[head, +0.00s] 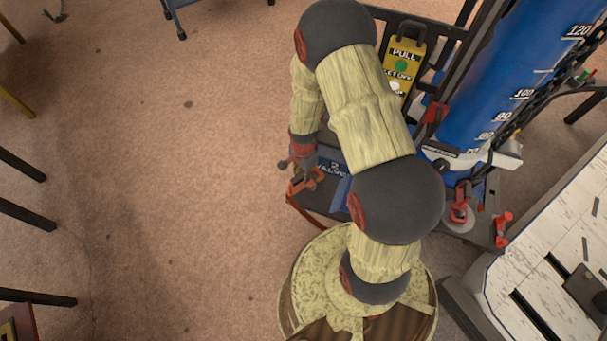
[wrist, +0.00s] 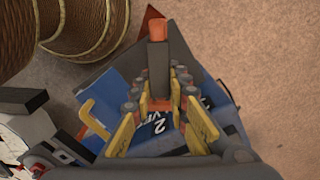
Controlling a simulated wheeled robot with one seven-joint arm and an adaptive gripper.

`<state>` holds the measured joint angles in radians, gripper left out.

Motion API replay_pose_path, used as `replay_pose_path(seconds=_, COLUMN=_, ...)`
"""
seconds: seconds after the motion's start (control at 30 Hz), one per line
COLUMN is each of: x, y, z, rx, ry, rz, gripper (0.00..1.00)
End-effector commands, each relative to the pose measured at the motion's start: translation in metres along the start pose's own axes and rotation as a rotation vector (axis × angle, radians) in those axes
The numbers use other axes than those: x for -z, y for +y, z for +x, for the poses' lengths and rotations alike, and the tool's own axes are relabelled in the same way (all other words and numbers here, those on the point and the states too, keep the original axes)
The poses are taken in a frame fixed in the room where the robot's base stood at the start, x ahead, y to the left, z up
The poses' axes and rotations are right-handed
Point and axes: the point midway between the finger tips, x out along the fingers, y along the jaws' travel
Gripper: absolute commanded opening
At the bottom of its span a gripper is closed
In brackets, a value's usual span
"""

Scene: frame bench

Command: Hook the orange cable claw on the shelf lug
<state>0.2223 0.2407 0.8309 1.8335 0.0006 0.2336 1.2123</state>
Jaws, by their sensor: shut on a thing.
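The orange cable claw (head: 303,183) shows just below my gripper (head: 300,163) in the head view, beside the left edge of the blue shelf (head: 333,168) marked "2" and "VALVE". In the wrist view my gripper (wrist: 161,88) is shut on the claw, whose orange and dark grey body (wrist: 157,28) sticks out beyond the fingers. The blue shelf (wrist: 222,92) lies beneath and around the fingers in that view. An orange strip hangs below the claw along the shelf side. I cannot make out the shelf lug; my gripper and arm cover part of that area.
A blue graduated cylinder (head: 500,75) stands in a dark frame at right, near a yellow "PULL" tag (head: 405,55). Red fittings (head: 461,206) sit below it. A worn white bench (head: 540,240) is at lower right. Open carpet (head: 180,180) lies at left.

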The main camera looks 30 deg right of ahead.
Motion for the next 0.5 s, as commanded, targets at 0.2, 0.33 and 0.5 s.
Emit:
replay_pose_path(seconds=0.2, x=-0.001, y=-0.001, z=0.007, rx=0.002, ry=0.0, rz=0.0, gripper=0.0)
replay_pose_path(seconds=0.33, x=-0.001, y=0.0, z=0.015, rx=0.002, ry=0.0, rz=0.0, gripper=0.0)
replay_pose_path(seconds=0.5, x=-0.001, y=-0.001, z=0.026, rx=0.002, ry=0.0, rz=0.0, gripper=0.0)
